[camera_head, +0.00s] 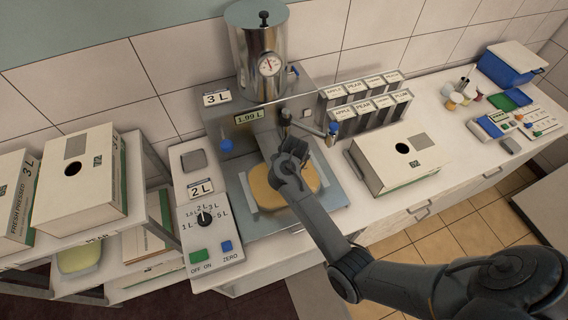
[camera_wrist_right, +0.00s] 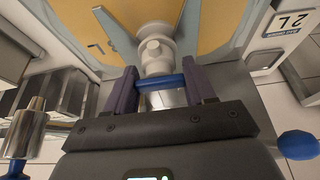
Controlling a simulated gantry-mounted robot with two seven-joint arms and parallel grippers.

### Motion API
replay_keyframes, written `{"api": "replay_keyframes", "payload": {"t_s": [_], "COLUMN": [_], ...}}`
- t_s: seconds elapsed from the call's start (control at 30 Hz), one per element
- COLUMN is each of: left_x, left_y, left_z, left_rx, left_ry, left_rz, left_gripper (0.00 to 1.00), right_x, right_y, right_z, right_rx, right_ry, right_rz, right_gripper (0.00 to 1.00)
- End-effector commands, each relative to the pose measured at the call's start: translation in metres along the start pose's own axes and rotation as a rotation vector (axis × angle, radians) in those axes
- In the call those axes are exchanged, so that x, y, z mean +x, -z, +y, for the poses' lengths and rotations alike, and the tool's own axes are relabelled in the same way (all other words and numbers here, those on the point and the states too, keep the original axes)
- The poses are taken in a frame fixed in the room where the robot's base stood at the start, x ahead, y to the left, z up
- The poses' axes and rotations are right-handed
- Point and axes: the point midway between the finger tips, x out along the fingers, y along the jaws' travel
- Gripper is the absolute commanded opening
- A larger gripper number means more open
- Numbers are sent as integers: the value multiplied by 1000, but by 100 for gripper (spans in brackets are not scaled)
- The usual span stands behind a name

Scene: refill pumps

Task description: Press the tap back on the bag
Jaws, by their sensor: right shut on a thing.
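The bag (camera_head: 314,174) is plump and orange-yellow, and lies on the grey tray of the filling machine in the head view. In the right wrist view the bag (camera_wrist_right: 92,45) fills the top of the picture. My right gripper (camera_head: 284,168) is over the bag's middle in the head view and hides part of it. In the right wrist view its purple fingers (camera_wrist_right: 161,86) are shut on the tap (camera_wrist_right: 158,55), a white piece with a blue bar. The tap's white end lies against or just in front of the bag; I cannot tell if it is seated. My left gripper is not in view.
The filling machine (camera_head: 299,100) with its steel tank (camera_head: 262,60) stands behind the bag. A control box (camera_head: 205,240) is to the left. An open-holed carton (camera_head: 400,160) and labelled upright packs (camera_head: 375,115) are to the right. Shelves with cartons (camera_head: 75,185) are at far left.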

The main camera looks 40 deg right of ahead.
Motion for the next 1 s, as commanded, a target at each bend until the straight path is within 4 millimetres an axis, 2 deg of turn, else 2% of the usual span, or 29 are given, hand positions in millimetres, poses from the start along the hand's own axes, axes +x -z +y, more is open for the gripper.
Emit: {"api": "replay_keyframes", "payload": {"t_s": [0.23, 0.27, 0.43, 0.77, 1.0], "left_x": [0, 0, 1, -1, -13], "left_y": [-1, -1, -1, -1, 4], "left_z": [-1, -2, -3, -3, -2], "left_rx": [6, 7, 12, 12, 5], "left_ry": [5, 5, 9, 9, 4], "left_rz": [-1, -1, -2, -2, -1], "left_gripper": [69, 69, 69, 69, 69], "right_x": [2, 2, 2, -1, -28], "right_y": [-3, -3, -3, -1, 0], "right_z": [0, 0, 0, 0, 1], "right_rx": [-1, -1, -1, -1, -4], "right_ry": [-1, -1, -1, -1, -3], "right_rz": [-7, -7, -7, -4, -2], "right_gripper": [22, 59, 84, 84, 84]}}
